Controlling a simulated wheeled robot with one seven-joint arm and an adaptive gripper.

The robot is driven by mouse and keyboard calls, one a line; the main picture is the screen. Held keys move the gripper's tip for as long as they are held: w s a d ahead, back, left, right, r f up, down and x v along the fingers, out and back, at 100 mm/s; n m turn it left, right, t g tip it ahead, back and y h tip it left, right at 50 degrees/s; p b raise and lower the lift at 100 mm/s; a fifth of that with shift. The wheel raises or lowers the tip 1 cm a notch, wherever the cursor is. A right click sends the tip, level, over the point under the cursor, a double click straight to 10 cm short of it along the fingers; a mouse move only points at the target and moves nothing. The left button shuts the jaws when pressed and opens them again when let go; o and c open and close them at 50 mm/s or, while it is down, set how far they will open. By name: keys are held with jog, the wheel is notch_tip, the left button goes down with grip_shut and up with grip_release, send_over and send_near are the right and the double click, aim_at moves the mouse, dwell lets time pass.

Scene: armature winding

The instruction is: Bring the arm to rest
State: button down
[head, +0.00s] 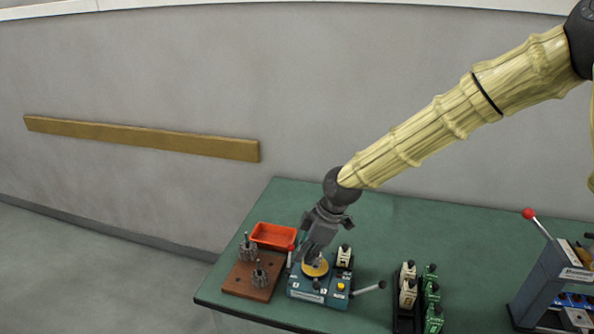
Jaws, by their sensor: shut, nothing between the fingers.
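My arm (440,125) reaches in from the upper right and slopes down to the left over the green table. My gripper (306,262) points down at the blue winding device (309,296) near the table's left end. Its fingers are shut, with nothing seen held in them. The fingertips are right at or just above the yellow round part on top of the device; I cannot tell whether they touch it. The gripper hides part of the device's back.
A red-orange tray (272,235) and a brown block with metal parts (240,280) stand left of the device. A dark rack (403,322) with cream and green pieces stands to its right. A lever machine (548,290) is at the far right. The table's back middle is clear.

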jog(key=s+d+f+m, duration=0.2)
jog(key=s+f+m, duration=0.3)
jog(key=s+f, duration=0.5)
jog(key=s+d+f+m, duration=0.2)
jog(key=s+f+m, duration=0.35)
jog(key=f, duration=0.85)
jog(key=s+d+f+m+h, duration=0.2)
jog(key=s+d+f, duration=0.3)
jog(key=s, duration=0.5)
jog(key=s+d+f+m+h+b, duration=0.1)
jog(key=s+d+f+m, duration=0.4)
jog(key=s+d, duration=0.5)
jog(key=shift+s+f+h+b, duration=0.15)
jog(key=shift+s+h+b, duration=0.15)
jog(key=shift+h, duration=0.2)
